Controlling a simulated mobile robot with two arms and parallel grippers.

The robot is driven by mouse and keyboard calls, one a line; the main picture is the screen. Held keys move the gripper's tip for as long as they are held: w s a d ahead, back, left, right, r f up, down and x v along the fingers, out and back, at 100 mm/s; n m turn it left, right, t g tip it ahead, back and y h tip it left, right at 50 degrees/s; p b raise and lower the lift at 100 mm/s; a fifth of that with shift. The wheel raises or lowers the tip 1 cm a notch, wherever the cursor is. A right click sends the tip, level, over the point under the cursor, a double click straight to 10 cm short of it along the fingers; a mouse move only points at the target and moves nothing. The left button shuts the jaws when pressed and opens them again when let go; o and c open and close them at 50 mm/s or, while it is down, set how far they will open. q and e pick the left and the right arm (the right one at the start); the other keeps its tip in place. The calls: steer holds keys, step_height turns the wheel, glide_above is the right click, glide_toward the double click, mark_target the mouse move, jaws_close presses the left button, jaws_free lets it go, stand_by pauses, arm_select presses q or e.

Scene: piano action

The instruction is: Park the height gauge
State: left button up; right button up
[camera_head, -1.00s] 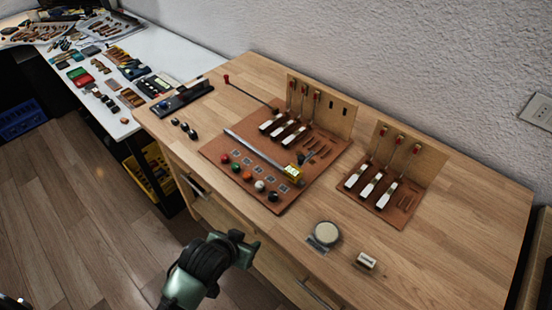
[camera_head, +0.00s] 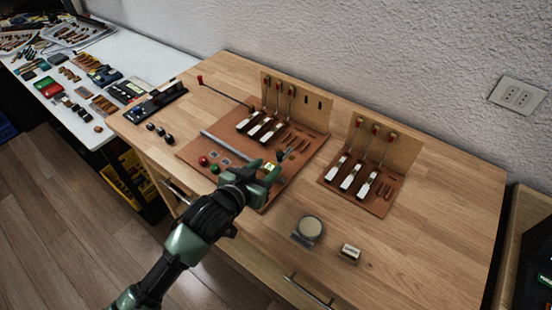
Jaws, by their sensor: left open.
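A small yellow block (camera_head: 269,167), which looks like the height gauge, sits at the near right end of a straight metal rail (camera_head: 222,143) on the brown board (camera_head: 190,152). My left gripper (camera_head: 268,175) is open, over the front of the board, overlapping the block's near side in the picture. I cannot tell whether it touches the block. My left arm hides part of the board's front row of coloured knobs; a red knob (camera_head: 203,161) and a green knob (camera_head: 214,169) still show. My right gripper is not in view.
An upright panel with hammers (camera_head: 312,105) stands behind the rail. A second hammer board (camera_head: 376,205) stands to the right. A round disc (camera_head: 311,227) and a small block (camera_head: 349,252) lie at the front. A black tool (camera_head: 156,106) lies left. The right tabletop is clear.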

mark_target(278, 158)
arm_select(q)
steer(key=shift+p+x, duration=0.35)
steer(key=shift+x, duration=2.85)
jaws_close()
steer(key=shift+f, duration=0.1)
